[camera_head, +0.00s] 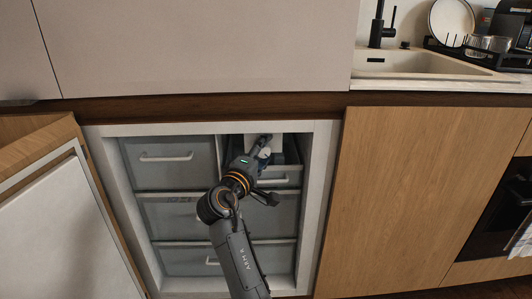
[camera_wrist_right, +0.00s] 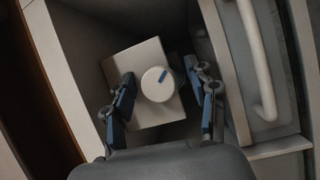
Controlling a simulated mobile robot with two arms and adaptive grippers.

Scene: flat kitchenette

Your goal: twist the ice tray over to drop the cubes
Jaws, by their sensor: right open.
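The ice tray unit is a pale box (camera_wrist_right: 147,60) with a round white knob (camera_wrist_right: 158,86) bearing a blue mark, in the right wrist view. The knob's blue mark points up and slightly right. My right gripper (camera_wrist_right: 165,97) is open, with one finger on each side of the knob and gaps visible; contact is not seen. In the head view my right gripper (camera_head: 264,168) reaches into the freezer's upper right part and partly covers the pale unit (camera_head: 262,141). No ice cubes are visible. My left gripper is out of view.
The freezer door (camera_head: 66,235) stands open at the left. Grey drawers (camera_head: 165,174) with white handles fill the freezer (camera_head: 210,128), close around my arm. In the wrist view a drawer handle (camera_wrist_right: 257,60) is right of the fingers. A sink (camera_head: 415,64) is above right.

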